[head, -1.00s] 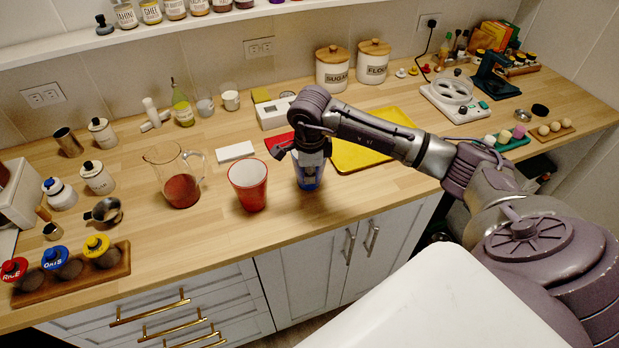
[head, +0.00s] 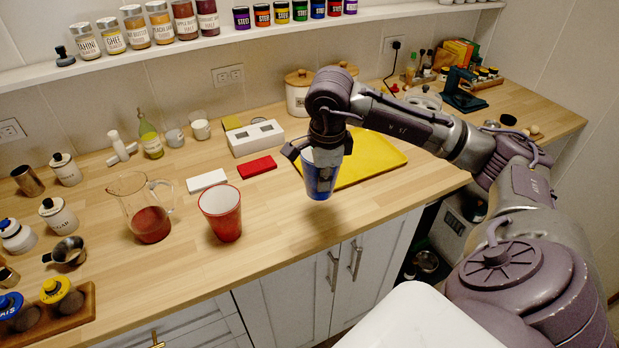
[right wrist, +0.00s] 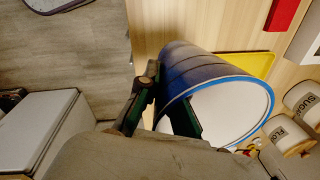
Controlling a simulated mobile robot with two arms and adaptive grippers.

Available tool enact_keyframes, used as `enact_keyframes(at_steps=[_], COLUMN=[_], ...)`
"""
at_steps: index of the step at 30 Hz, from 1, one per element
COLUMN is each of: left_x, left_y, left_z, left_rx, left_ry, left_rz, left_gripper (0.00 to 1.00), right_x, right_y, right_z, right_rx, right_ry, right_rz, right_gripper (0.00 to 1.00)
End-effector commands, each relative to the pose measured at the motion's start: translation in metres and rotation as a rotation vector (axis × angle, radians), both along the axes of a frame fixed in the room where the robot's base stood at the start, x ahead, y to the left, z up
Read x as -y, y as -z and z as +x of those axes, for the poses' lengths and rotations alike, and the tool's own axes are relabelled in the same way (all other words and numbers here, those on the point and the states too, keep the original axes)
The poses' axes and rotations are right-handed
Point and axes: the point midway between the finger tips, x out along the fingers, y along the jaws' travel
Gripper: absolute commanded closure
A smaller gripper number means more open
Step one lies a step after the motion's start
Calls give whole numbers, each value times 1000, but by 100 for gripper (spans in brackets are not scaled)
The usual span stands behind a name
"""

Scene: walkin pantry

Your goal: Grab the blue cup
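The blue cup (head: 318,183) is in my right gripper (head: 322,160), held above the front part of the wooden counter in the head view. It looks upright and its base appears clear of the counter. In the right wrist view the blue cup (right wrist: 205,85) shows its pale inside and blue rim, with one dark finger (right wrist: 185,115) inside the rim and the other finger outside the wall. The gripper is shut on the cup's wall. My left gripper is not in view.
A red cup (head: 222,212) and a glass pitcher (head: 145,212) with red contents stand left of the blue cup. A yellow tray (head: 375,160) lies behind it to the right. A red block (head: 257,166) and a white block (head: 207,180) lie behind. The counter's front edge is close below.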

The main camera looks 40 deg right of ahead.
Motion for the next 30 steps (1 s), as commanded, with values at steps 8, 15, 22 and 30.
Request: enact_keyframes(at_steps=[8,15,22,30], left_x=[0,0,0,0], left_y=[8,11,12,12], left_z=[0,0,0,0], left_rx=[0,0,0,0], left_ry=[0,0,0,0], left_rz=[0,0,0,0], left_gripper=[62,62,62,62], right_x=[11,15,17,17], right_y=[-10,-16,-18,-18], right_z=[-15,-22,-25,-25], right_rx=[0,1,1,1], right_ry=[1,0,0,0], right_rz=[-1,-1,-1,-1], right_gripper=[100,100,100,100])
